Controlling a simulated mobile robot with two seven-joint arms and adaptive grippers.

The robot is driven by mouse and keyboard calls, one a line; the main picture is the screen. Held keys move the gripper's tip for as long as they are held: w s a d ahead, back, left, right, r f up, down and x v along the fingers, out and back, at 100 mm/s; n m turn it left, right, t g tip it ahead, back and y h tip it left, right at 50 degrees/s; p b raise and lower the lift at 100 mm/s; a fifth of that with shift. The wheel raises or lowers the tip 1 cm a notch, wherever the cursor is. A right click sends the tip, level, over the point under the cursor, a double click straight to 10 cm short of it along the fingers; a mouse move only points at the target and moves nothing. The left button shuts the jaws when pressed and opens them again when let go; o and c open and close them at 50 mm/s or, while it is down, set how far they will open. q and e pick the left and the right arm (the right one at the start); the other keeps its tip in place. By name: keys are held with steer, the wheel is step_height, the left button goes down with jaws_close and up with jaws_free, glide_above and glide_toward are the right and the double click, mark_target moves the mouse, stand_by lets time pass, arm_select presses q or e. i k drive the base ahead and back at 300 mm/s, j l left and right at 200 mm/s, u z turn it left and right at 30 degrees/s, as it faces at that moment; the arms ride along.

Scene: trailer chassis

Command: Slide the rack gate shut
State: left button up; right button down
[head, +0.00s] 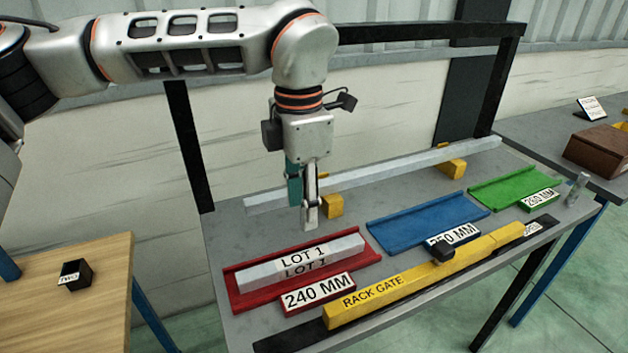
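The yellow rack gate (377,292), a long bar lettered RACK GATE, lies on a dark track (290,341) along the front edge of the grey table. A black knob (442,251) stands on the gate right of its middle. The track shows bare at both ends, and a label reading OPEN (532,228) sits by its right end. My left gripper (308,213) hangs down above the table, behind the gate and beside the red tray, apart from both. Its fingers are seen nearly edge-on, so their opening is unclear. My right gripper is out of view.
A red tray (236,293) with a LOT 1 bar (301,259), a blue tray (414,225) and a green tray (505,187) stand behind the gate. A long grey bar (390,172) rests on yellow blocks (333,206) further back. A wooden table (100,300) is at left.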

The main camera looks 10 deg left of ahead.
mark_target(447, 261)
steer(key=k, duration=1)
